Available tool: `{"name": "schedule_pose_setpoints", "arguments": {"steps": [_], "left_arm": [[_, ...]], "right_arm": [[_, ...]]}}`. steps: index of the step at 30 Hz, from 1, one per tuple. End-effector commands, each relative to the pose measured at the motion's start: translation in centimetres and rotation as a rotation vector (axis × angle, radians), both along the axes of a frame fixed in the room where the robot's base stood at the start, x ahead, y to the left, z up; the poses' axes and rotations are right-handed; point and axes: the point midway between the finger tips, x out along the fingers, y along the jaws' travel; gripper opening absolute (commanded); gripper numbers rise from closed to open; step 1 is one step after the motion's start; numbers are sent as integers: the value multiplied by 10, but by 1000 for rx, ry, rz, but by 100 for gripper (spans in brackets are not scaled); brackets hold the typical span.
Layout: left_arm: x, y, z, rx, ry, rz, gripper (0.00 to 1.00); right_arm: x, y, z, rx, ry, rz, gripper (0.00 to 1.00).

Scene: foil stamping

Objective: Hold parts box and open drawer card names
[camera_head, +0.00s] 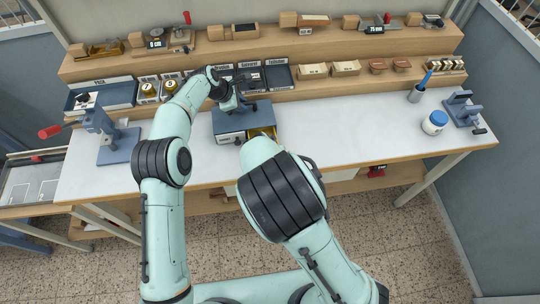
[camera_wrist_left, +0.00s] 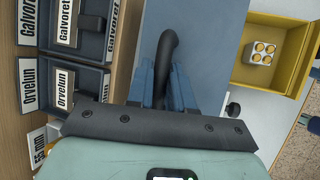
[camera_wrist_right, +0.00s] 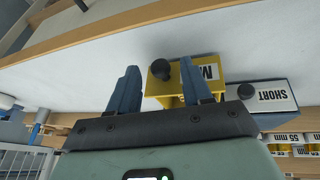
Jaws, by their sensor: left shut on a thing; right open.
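The blue-grey parts box (camera_head: 228,122) stands on the white bench. My left gripper (camera_head: 234,103) is shut on its dark top handle (camera_wrist_left: 169,55), with the handle between the fingers in the left wrist view. In the right wrist view the drawer front (camera_wrist_right: 206,72) shows a label starting with "M", partly hidden by a finger. My right gripper (camera_wrist_right: 158,82) is open, its fingers either side of the black knob (camera_wrist_right: 160,68).
A blue press with a red handle (camera_head: 112,140) stands left of the box. Labelled trays (camera_head: 278,77) line the shelf behind. A white jar with a blue lid (camera_head: 434,123) and another blue device (camera_head: 461,108) stand at the right. The bench between is clear.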

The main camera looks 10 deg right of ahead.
Motion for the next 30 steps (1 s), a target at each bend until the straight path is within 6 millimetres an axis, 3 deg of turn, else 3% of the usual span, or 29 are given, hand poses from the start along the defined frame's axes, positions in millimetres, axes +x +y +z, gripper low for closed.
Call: {"name": "schedule_pose_setpoints", "arguments": {"steps": [15,21,30], "left_arm": [[0,-1,1,-2,-2,0,0],[0,-1,1,-2,-2,0,0],[0,-1,1,-2,-2,-1,0]], "right_arm": [[-35,20,90,3,-2,4,49],[-40,22,103,1,0,-1,49],[-40,22,103,1,1,-1,49]]}}
